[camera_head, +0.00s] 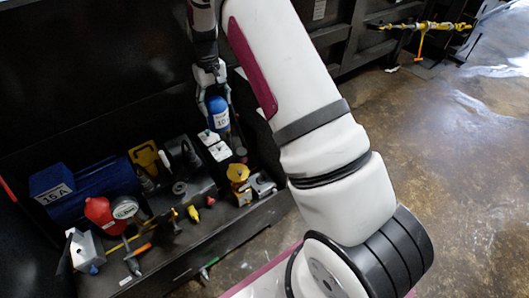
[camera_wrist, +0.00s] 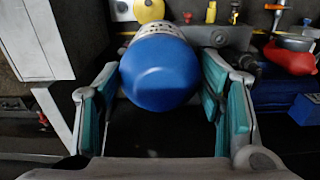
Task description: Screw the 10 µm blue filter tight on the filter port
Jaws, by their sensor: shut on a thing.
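The blue filter (camera_head: 217,105) has a white label with a partly readable "10" and is held upright or nearly so in the head view. In the wrist view its rounded blue end (camera_wrist: 160,78) faces the camera, with the white printed label beyond. My gripper (camera_head: 213,88) is around the filter from above, one teal-padded finger on each side; it also shows in the wrist view (camera_wrist: 161,85). It is shut on the filter. The filter port cannot be made out for sure. A grey fitting (camera_wrist: 215,37) lies behind the filter, but whether they touch is hidden.
A dark wall stands behind. Open floor (camera_head: 455,190) lies right.

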